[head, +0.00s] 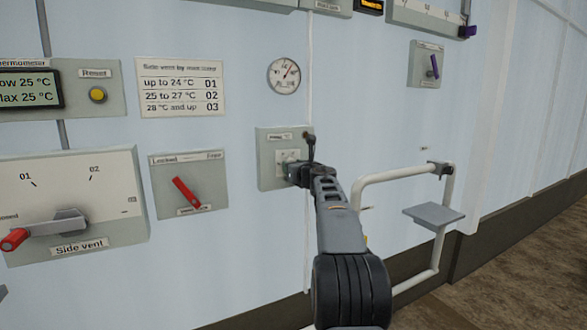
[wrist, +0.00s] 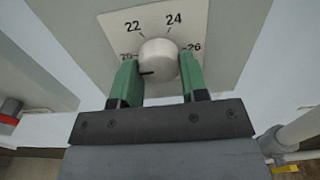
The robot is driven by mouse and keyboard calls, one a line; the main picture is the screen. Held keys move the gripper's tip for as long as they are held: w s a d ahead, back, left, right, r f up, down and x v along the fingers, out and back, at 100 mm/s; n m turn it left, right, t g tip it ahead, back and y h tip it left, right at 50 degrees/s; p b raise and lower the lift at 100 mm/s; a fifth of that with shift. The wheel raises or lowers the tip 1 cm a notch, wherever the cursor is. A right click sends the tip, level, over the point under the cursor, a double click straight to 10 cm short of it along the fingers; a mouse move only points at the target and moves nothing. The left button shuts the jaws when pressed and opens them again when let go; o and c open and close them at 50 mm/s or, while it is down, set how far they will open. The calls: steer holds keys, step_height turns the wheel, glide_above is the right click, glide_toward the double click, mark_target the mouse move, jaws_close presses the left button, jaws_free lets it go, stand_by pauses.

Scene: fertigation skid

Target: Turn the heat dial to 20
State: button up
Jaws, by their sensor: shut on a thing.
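The heat dial is a round white knob (wrist: 159,58) on a pale scale plate marked 22, 24 and 26, with the 20 partly hidden at the left. Its black pointer line points left, toward the 20 side; the left finger hides where it meets the scale. My gripper (wrist: 158,80) has its green fingers on both sides of the knob, shut on it. In the head view my gripper (head: 297,173) is at the grey dial box (head: 268,152) and hides most of the dial.
Left of the dial are a red-handled lever (head: 186,192), the side vent handle (head: 55,226) and a display (head: 32,89). A round gauge (head: 284,76) is above. A white pipe rail (head: 400,175) with a small grey shelf (head: 433,213) stands close right of my arm.

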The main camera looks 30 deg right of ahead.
steer(key=o, duration=0.9)
steer(key=s, duration=0.4)
steer(key=s+a+b, duration=0.1)
steer(key=s, duration=0.4)
steer(key=s+a+b, duration=0.1)
steer(key=s, duration=0.3)
steer(key=shift+s, duration=0.35)
